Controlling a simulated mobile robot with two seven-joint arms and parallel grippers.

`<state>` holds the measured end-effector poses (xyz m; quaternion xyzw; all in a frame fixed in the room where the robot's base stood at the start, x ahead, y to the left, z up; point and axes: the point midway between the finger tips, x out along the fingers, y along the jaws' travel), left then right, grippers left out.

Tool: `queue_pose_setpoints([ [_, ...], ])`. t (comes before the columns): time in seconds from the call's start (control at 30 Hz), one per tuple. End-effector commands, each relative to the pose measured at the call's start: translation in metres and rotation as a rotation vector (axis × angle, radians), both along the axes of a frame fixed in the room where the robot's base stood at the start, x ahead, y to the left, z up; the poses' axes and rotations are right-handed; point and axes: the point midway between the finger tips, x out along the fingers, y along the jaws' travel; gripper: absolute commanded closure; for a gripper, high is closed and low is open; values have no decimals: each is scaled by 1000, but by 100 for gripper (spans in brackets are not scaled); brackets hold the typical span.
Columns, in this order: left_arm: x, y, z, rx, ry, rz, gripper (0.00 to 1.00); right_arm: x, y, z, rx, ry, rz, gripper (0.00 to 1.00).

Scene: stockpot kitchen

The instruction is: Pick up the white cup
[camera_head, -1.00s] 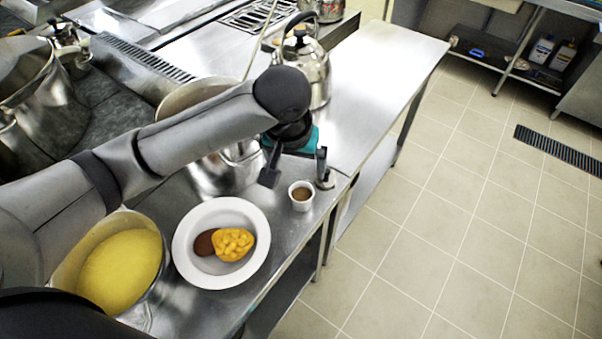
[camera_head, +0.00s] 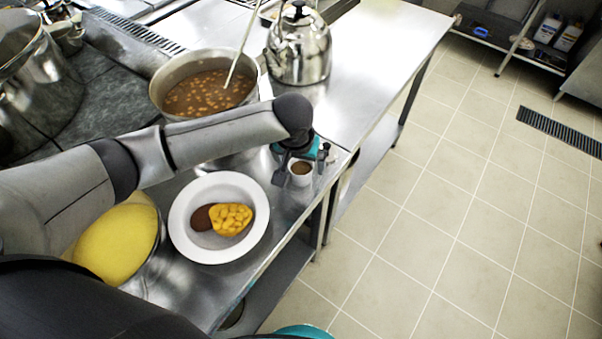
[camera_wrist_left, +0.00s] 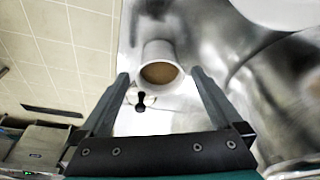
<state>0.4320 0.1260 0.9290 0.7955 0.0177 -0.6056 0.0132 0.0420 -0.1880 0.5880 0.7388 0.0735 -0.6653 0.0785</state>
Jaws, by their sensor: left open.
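The white cup (camera_head: 300,172) holds something brown and stands on the steel counter near its front edge. It also shows in the left wrist view (camera_wrist_left: 160,52), upright between and just beyond the fingertips. My left gripper (camera_head: 302,164) is open, with one finger on each side of the cup in the head view. In the left wrist view its two fingers (camera_wrist_left: 160,76) are spread wider than the cup, with a gap on both sides. The cup's back is partly hidden by the gripper in the head view. My right gripper is not in view.
A white plate (camera_head: 182,232) with food stands left of the cup. A pot of beans (camera_head: 160,92) and a steel kettle (camera_head: 299,55) stand behind. A pot with yellow contents (camera_head: 118,243) is at the left. The counter's right part (camera_head: 385,45) is clear.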

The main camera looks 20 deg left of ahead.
Motion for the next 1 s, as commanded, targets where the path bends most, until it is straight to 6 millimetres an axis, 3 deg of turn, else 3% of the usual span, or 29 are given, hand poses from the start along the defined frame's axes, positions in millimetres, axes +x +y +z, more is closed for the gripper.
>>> queue_pose_setpoints([
  [0.13, 4, 1, -14, 1, -1, 1, 0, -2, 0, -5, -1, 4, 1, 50],
  [0.4, 5, 0, -16, 0, -2, 0, 0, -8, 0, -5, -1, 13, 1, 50],
  [1.0, 5, 0, -16, 0, -2, 0, 66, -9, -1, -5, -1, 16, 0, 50],
])
